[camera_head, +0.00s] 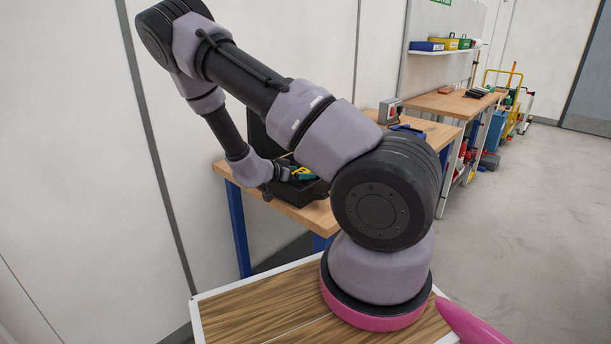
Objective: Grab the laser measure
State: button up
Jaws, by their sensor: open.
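A small yellow and teal item (302,173) shows in the open black case (314,190) on the near wooden workbench. It may be the laser measure, but it is too small and too covered to be sure. My gripper (278,183) is at the end of my bent arm, low over the left side of the case, just left of the item. Its fingers are small and dark against the case, and I see nothing held between them. I cannot tell whether they touch the item. My arm hides part of the case and bench.
The near workbench (290,208) has blue legs and stands against a white wall. A grey box with a red button (389,111) and a blue object (408,129) are at its back right. A second bench (452,104) stands beyond. The grey floor at right is clear.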

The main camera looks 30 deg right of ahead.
grip_shut()
